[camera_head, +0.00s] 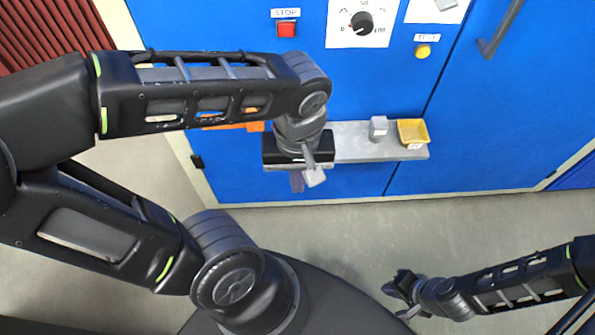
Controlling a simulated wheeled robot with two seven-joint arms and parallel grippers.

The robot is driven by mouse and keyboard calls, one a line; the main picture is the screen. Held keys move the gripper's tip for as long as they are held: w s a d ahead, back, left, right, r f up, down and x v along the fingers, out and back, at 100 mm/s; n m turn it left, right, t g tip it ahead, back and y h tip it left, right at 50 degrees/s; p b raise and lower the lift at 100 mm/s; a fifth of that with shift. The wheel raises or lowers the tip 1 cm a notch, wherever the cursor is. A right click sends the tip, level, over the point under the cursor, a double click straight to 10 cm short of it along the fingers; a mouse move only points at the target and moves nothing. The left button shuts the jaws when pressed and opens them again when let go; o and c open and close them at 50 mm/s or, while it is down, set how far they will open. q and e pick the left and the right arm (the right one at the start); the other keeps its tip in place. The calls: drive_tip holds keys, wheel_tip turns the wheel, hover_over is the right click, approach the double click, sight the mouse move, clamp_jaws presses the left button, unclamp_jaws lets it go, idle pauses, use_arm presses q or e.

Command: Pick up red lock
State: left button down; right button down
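I cannot make out a red lock; my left arm covers part of the shelf and could hide it. My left gripper (306,172) points down at the front edge of the grey shelf (352,146), near its left part. A small pale grey piece (315,177) and a dark purplish piece (297,182) show just below the gripper; I cannot tell whether they are fingers or held things. My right gripper (398,299) is low in the picture, over the floor, well away from the shelf, with its fingers apart and nothing seen between them.
A small grey block (378,127) and a yellow bin (412,133) stand on the shelf's right part. Orange items (255,126) show partly behind my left arm. The blue cabinet (375,85) has a red STOP button (286,30), a black dial (361,24) and a yellow button (423,51).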

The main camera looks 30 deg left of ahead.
idle(0.6)
use_arm(q)
drive_tip(key=shift+c, duration=2.2)
unclamp_jaws()
wheel_tip(320, 180, up, 8)
drive_tip(key=p, duration=0.1)
drive_tip(key=shift+p, duration=0.35)
drive_tip(key=shift+f, duration=0.1)
